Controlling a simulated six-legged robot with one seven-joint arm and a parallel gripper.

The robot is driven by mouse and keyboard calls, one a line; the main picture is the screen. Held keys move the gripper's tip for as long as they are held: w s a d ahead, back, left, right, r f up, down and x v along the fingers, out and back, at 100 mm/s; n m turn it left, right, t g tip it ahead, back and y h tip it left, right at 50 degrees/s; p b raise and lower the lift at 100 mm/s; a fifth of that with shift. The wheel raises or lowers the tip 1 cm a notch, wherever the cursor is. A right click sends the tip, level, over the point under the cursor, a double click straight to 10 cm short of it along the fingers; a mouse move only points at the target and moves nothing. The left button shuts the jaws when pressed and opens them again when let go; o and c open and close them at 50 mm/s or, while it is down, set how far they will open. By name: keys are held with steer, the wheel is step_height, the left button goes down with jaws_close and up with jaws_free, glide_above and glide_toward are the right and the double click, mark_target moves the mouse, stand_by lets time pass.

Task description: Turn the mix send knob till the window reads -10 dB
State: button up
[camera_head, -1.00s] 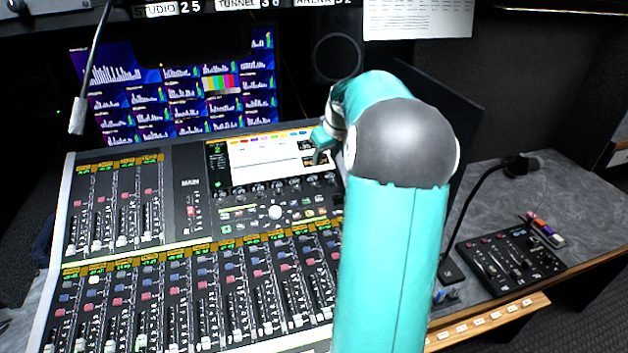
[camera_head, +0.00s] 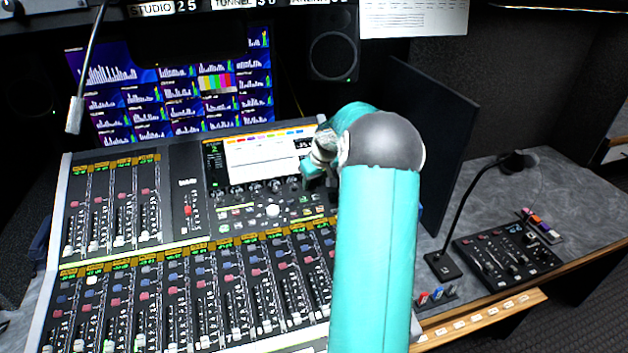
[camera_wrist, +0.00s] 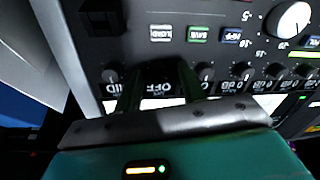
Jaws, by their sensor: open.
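The mixing console has a row of small dark knobs (camera_head: 255,187) under its screen (camera_head: 262,157). A small dark window (camera_head: 305,144) with white digits sits at the screen's right end. It seems to read about -35, but is partly covered and too small to be sure. My gripper (camera_head: 312,178) is at the right end of the knob row. In the wrist view, which is upside down, my open gripper's two fingers (camera_wrist: 160,85) reach down to the row, one each side of a dark spot above an "OFF" label. Any knob between them is too dark to make out clearly.
A large white knob (camera_wrist: 291,18) and lit buttons (camera_wrist: 197,34) lie near the row. Fader banks (camera_head: 190,290) fill the console's front. A gooseneck microphone (camera_head: 465,205) and small control box (camera_head: 508,257) are further right.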

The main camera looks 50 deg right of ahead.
jaws_close()
steer(key=shift+m, duration=0.3)
steer(key=m, duration=1.1)
steer(key=shift+s+a+f+t+h, duration=0.1)
steer(key=shift+t+h, duration=0.2)
steer(key=shift+h, duration=0.1)
stand_by(0.5)
